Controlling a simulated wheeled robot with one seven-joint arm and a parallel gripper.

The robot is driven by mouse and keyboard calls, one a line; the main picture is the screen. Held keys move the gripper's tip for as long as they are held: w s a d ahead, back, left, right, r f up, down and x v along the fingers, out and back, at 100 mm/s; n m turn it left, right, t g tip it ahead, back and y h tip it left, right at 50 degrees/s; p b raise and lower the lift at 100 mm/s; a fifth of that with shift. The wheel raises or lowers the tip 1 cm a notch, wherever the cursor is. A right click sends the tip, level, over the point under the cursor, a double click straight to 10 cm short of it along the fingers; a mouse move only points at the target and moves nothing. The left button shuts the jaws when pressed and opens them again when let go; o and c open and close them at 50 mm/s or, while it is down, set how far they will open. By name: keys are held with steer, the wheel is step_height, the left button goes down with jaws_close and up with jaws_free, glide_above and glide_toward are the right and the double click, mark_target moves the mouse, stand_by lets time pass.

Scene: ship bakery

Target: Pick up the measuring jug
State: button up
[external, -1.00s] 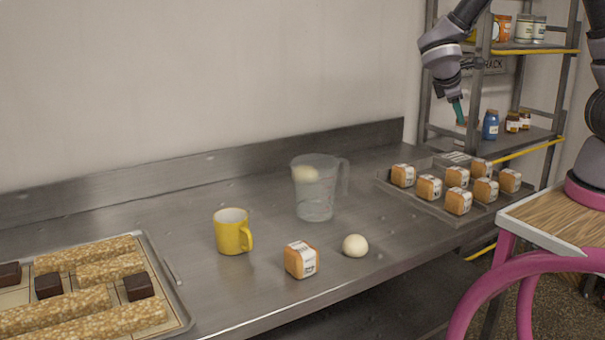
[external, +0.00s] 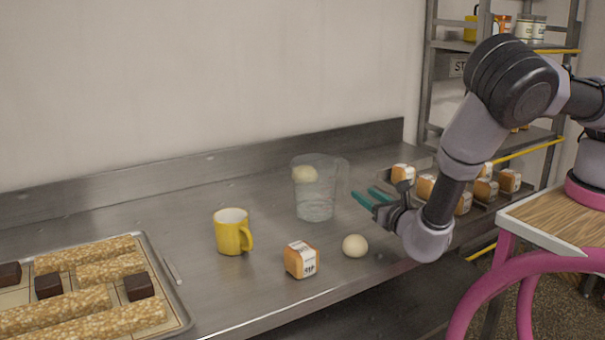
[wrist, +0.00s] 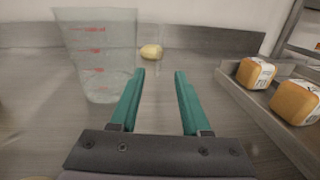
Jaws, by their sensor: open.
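The clear measuring jug (external: 315,198) stands upright on the steel counter, its handle (external: 343,176) on the right. A pale round dough ball (external: 305,174) shows through its upper part in the external view. In the wrist view the jug (wrist: 100,60) is at upper left, with red markings, and a pale ball (wrist: 151,52) sits on the counter behind and to its right. My gripper (external: 363,196) has teal fingers and is low over the counter, just right of the jug. In the wrist view my gripper (wrist: 159,75) is open, with nothing between the fingers.
A yellow mug (external: 230,233), a wrapped loaf (external: 300,260) and another dough ball (external: 355,246) stand in front of the jug. A tray (external: 180,312) of bars is at left. A tray (wrist: 262,118) of wrapped loaves is right of my gripper. Shelving (external: 428,75) stands behind.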

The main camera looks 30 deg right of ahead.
mark_target(347, 183)
steer(key=w, duration=0.5)
steer(key=shift+d, duration=0.35)
steer(key=shift+w+d+f, duration=0.1)
steer(key=shift+w, duration=2.6)
jaws_close()
